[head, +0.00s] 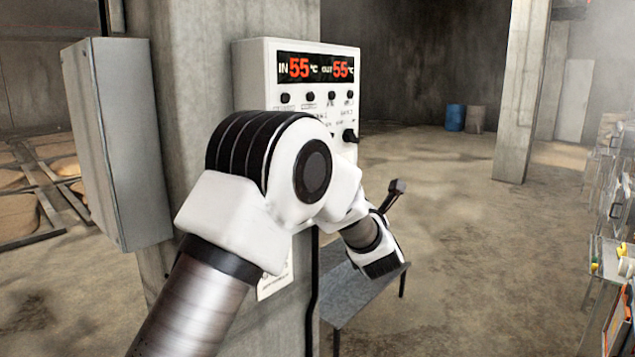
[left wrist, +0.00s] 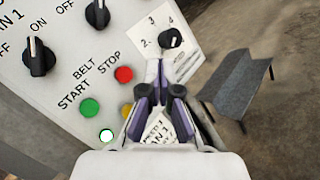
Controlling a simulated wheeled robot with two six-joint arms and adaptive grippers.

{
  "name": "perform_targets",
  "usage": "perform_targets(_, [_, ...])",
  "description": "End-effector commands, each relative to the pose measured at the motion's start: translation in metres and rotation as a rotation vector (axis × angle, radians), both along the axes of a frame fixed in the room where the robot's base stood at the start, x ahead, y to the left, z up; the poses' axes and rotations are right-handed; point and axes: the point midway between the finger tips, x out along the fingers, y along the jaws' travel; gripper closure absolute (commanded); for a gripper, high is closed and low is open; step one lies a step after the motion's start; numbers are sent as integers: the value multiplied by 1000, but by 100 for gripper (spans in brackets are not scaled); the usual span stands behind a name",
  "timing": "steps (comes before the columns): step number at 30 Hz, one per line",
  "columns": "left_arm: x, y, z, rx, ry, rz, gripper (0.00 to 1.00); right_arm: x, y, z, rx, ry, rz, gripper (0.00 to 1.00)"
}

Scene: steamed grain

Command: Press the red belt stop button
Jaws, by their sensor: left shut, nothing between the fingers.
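The red belt stop button (left wrist: 124,74) is on the white control panel (left wrist: 60,60), under the word STOP, in the left wrist view. A green start button (left wrist: 90,107) sits to its lower left. My left gripper (left wrist: 160,90) is shut and empty, in front of the panel. In the picture its fingers are to the right of the red button and do not cover it. In the head view my left arm hides the panel's lower part and the button, and the gripper is not clearly seen. My right gripper is in neither view.
The control box (head: 245,75) shows two 55 °C readings and is mounted on a concrete pillar (head: 185,90). A grey cabinet (head: 120,150) is at its left. A grey bench (head: 350,295) stands below; open floor lies to the right.

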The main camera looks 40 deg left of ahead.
Motion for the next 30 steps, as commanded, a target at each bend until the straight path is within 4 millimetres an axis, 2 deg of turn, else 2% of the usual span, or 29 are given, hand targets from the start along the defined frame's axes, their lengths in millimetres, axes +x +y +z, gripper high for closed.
perform_targets(8, [1, 12, 1, -1, 1, 1, 100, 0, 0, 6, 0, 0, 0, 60])
perform_targets(18, [5, 61, 2, -2, 2, 2, 100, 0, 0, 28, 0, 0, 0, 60])
perform_targets(21, [6, 74, -4, -2, 0, 1, 100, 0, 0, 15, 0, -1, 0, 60])
perform_targets(25, [7, 84, -2, -1, -1, 1, 100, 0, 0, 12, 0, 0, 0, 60])
perform_targets(30, [7, 88, -1, 0, 1, -1, 100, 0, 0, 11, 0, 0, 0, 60])
